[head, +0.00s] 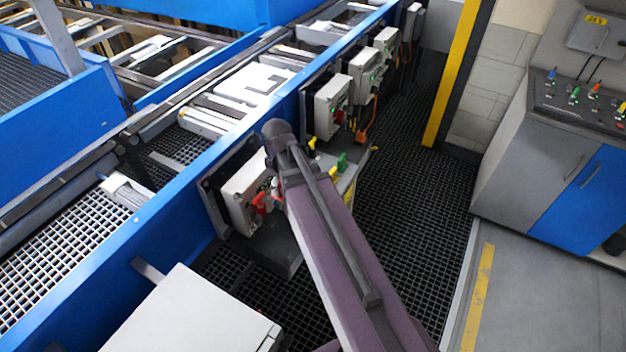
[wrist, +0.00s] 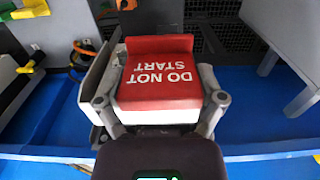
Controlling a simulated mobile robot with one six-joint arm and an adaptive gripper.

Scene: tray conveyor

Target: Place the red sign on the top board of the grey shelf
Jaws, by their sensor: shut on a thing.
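A blue conveyor side rail (head: 165,205) runs along the left, with grey switch boxes (head: 332,105) on it. A light grey cabinet (head: 195,318) stands at the front. A blue and grey control desk (head: 575,185) stands right. Dark grating between is mostly clear.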

